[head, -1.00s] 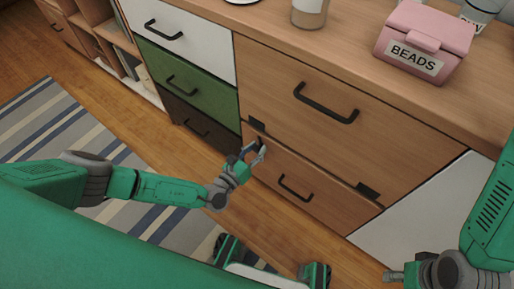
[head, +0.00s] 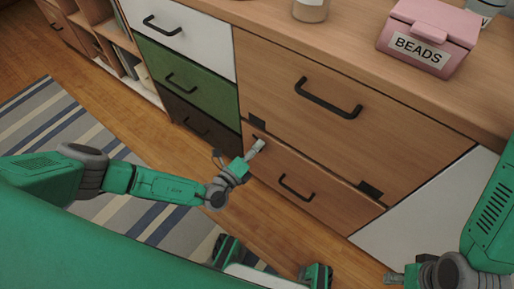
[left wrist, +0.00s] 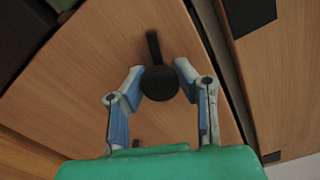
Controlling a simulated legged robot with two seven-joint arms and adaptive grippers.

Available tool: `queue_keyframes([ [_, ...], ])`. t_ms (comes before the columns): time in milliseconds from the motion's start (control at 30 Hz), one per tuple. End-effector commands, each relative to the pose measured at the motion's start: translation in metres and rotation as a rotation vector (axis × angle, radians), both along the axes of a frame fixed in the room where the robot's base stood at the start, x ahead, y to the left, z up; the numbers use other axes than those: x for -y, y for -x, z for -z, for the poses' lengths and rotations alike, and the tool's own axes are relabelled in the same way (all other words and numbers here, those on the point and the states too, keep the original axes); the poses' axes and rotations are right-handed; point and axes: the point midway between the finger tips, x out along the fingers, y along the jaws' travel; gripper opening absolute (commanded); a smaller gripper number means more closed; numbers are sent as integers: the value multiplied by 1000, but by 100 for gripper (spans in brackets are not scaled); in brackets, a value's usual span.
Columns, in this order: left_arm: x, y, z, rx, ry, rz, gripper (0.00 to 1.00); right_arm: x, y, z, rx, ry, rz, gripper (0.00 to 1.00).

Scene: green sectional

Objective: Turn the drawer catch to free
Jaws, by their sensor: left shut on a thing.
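The drawer catch (left wrist: 160,84) is a black round knob with a short lever, on the wooden front of the lower drawer (head: 325,206). In the left wrist view the lever points up and slightly left. My left gripper (head: 258,146) is at the upper left of that drawer front and mostly hides the catch in the head view. In the left wrist view my left gripper (left wrist: 164,74) has its blue-grey fingertips on both sides of the round knob, shut on it. My right gripper (head: 393,279) is low at the right, away from the drawers; its finger opening is unclear.
The lower drawer has a black handle (head: 296,188). Two dark tabs (head: 257,122) (head: 370,190) sit along its upper edge. A pink BEADS box (head: 430,35) and a jar (head: 310,9) stand on the top. A striped rug (head: 60,125) lies at left.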

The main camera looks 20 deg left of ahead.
Motion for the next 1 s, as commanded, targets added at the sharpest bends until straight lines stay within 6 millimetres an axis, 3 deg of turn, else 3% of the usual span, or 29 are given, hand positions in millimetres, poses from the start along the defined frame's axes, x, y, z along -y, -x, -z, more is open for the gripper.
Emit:
queue_keyframes([
  [500,-5,-1,4,-111,294,-7,0,0,0,13,0,0,0,40],
  [1000,-6,-1,5,-130,341,-10,0,0,0,15,0,0,0,40],
])
